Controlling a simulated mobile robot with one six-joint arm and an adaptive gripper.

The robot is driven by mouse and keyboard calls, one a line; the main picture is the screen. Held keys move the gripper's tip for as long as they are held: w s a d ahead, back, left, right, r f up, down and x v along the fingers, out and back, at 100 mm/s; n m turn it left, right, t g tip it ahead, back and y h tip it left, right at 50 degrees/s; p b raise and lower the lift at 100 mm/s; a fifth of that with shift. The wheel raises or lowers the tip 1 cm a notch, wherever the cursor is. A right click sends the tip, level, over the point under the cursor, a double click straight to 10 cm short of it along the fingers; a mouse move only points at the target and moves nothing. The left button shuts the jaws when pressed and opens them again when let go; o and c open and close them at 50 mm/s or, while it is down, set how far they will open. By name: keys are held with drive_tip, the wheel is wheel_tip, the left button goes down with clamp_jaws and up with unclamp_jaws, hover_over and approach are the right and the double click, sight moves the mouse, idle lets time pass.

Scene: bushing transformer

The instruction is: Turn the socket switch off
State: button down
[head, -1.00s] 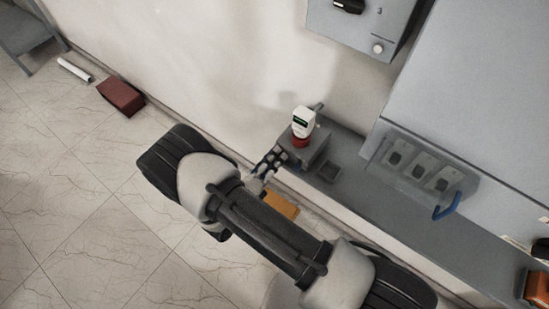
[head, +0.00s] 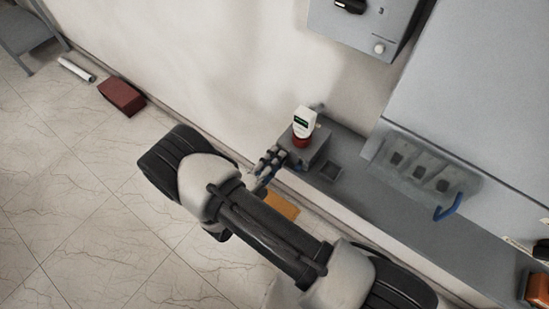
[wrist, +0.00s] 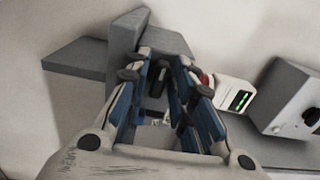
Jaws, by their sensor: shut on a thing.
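The socket switch appears to be a grey box (head: 312,150) standing on the grey ledge by the wall. It also shows in the wrist view (wrist: 168,42), directly ahead of my fingers. My gripper (head: 273,158) is at the left side of this box, and its blue-padded fingers (wrist: 163,68) reach up to the box's face in the wrist view. The fingers are closed around a small dark handle (wrist: 158,82) on that face. The fingers hide part of the handle, so its exact position is unclear.
A white device with a green display (head: 304,122) and red base is at the box. A grey control box (head: 365,22) hangs on the wall above. A panel of square sockets (head: 420,172) with a blue handle (head: 448,206) is at the right. A dark red block (head: 121,96) lies on the floor.

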drive_tip(key=shift+d, duration=0.1)
drive_tip(key=c, duration=1.6)
unclamp_jaws()
drive_tip(key=shift+c, duration=0.2)
drive_tip(key=shift+s, duration=0.1)
drive_tip(key=v, duration=0.8)
